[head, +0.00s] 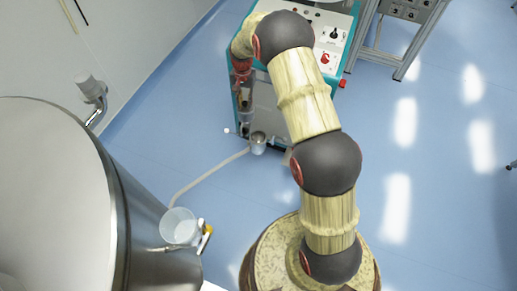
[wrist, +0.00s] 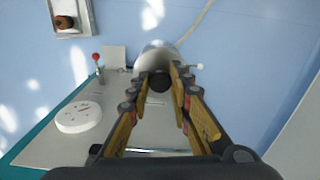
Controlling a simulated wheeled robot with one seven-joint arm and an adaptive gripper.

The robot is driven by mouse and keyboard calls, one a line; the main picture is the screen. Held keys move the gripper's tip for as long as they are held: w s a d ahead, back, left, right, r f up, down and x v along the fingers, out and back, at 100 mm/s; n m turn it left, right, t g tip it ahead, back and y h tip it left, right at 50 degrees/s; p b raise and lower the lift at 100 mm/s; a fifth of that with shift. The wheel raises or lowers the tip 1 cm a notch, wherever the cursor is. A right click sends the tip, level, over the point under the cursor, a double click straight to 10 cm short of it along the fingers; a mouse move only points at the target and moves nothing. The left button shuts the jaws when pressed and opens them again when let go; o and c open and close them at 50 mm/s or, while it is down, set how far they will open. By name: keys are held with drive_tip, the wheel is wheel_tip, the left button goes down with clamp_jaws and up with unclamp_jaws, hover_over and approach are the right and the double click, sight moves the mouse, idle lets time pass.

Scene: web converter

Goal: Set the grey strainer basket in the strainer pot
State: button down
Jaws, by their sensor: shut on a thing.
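The strainer pot (head: 258,143), a small silvery cup, stands low at the machine's front corner. In the wrist view the pot (wrist: 157,52) shows just beyond the fingertips and is partly covered by them. The basket appears above the pot; I cannot tell whether they touch.
The teal-edged machine (head: 335,20) has a panel with knobs. A hose (head: 205,172) runs from near the pot to a clear vessel (head: 178,227) beside a large steel tank (head: 50,190). A white knob (wrist: 200,66) sticks out near the pot. Blue floor is open to the right.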

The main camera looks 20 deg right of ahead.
drive_tip(key=w+d+f+m+b, duration=0.2)
drive_tip(key=w+d+f+m, duration=0.1)
drive_tip(key=f, duration=0.7)
drive_tip(key=w+d+f+m+b, duration=0.3)
drive_tip(key=d+f+m, duration=0.1)
drive_tip(key=f, duration=0.5)
drive_tip(key=w+d+f+m+b, duration=0.2)
drive_tip(key=w+d+f+m, duration=0.1)
drive_tip(key=f, duration=0.7)
wheel_tip(320, 180, down, 18)
drive_tip(key=b, duration=0.6)
drive_tip(key=shift+f, duration=0.1)
drive_tip(key=c, duration=1.9)
unclamp_jaws()
